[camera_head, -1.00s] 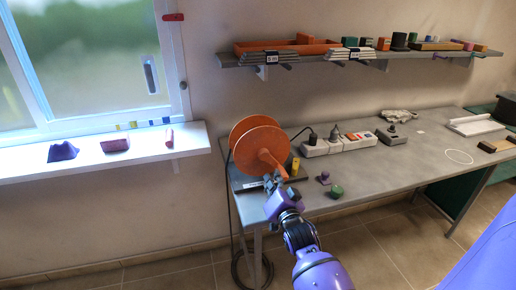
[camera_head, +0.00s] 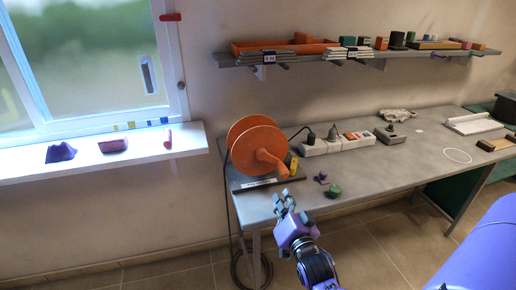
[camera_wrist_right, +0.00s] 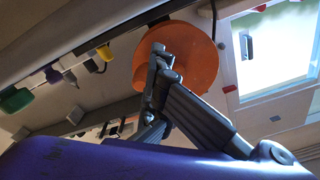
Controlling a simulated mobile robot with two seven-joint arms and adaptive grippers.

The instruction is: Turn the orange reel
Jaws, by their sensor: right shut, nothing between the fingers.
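The orange reel (camera_head: 251,146) stands upright at the left end of the grey table, with its orange crank handle (camera_head: 271,163) sticking out toward the lower right. My right gripper (camera_head: 283,201) is at the table's front edge, below and in front of the reel, apart from it. It is shut and empty. In the right wrist view the gripper fingers (camera_wrist_right: 155,75) overlap part of the reel's disc (camera_wrist_right: 197,57), and hide some of it. My left gripper is not in view.
A power strip (camera_head: 341,142) with plugs lies right of the reel. A loaded shelf (camera_head: 300,59) hangs above. A white windowsill (camera_head: 70,160) is at left.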

